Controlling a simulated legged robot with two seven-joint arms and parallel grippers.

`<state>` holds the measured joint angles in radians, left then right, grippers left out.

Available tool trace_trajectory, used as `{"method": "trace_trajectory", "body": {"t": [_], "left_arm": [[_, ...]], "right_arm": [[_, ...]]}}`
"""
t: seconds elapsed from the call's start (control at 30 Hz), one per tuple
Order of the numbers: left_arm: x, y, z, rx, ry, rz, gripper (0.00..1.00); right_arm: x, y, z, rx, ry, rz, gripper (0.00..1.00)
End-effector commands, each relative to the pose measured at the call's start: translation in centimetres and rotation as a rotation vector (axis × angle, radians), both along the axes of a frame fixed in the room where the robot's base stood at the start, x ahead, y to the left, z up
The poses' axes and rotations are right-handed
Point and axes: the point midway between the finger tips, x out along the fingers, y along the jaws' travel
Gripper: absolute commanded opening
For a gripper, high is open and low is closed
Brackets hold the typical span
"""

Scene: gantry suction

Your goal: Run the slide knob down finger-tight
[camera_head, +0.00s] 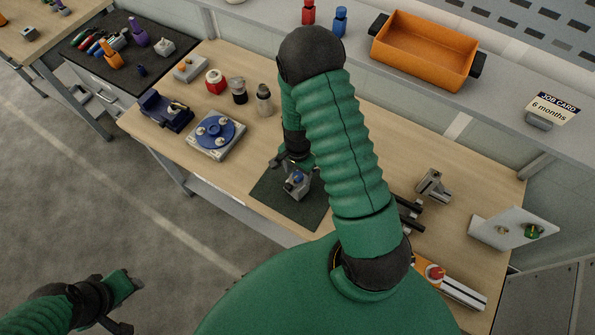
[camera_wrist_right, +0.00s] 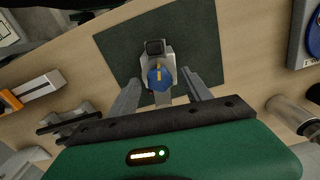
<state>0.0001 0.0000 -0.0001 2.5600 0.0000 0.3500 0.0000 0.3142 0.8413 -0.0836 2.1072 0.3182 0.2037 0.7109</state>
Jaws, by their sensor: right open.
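A small grey block (camera_wrist_right: 158,98) with a blue knob (camera_wrist_right: 160,76) sits on the dark mat (camera_wrist_right: 215,40). The knob has a yellow mark on its face, and a black square part is beside it. In the head view the grey block (camera_head: 298,188) is partly behind my right gripper (camera_head: 288,168). My right gripper (camera_wrist_right: 162,84) is open, with one finger on each side of the block and knob. I cannot tell whether the fingers touch them. My left gripper (camera_head: 122,304) is apart from the bench, over the floor, with its fingers spread and nothing between them.
A grey bracket (camera_head: 433,186) and a white plate (camera_head: 513,228) stand nearby. Left of the mat are a blue disc fixture (camera_head: 215,133), a blue vise (camera_head: 165,112) and several small containers. An orange bin (camera_head: 424,47) is on the shelf.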

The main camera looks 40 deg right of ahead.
Motion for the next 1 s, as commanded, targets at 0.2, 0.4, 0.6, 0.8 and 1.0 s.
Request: {"method": "trace_trajectory", "body": {"t": [0.2, 0.4, 0.6, 0.8, 1.0], "left_arm": [[0.0, 0.0, -0.01, 0.0, 0.0, 0.0, 0.44], [0.0, -0.01, -0.01, 0.0, 0.0, 0.0, 0.44], [0.0, 0.0, -0.14, 0.0, 0.0, 0.0, 0.44], [0.0, -0.01, -0.18, 0.0, 0.0, 0.0, 0.44], [0.0, -0.01, -0.17, 0.0, 0.0, 0.0, 0.44]], "right_arm": [[0.02, -0.01, 0.03, 0.0, 0.0, 0.0, 0.33], [0.05, 0.0, 0.05, -0.001, 0.0, 0.0, 0.06], [0.08, 0.0, -0.01, -0.002, -0.001, -0.047, 0.0], [0.05, -0.06, 0.06, -0.002, -0.001, -0.182, 0.0], [0.03, -0.08, 0.08, -0.002, -0.001, -0.18, 0.37]]}}
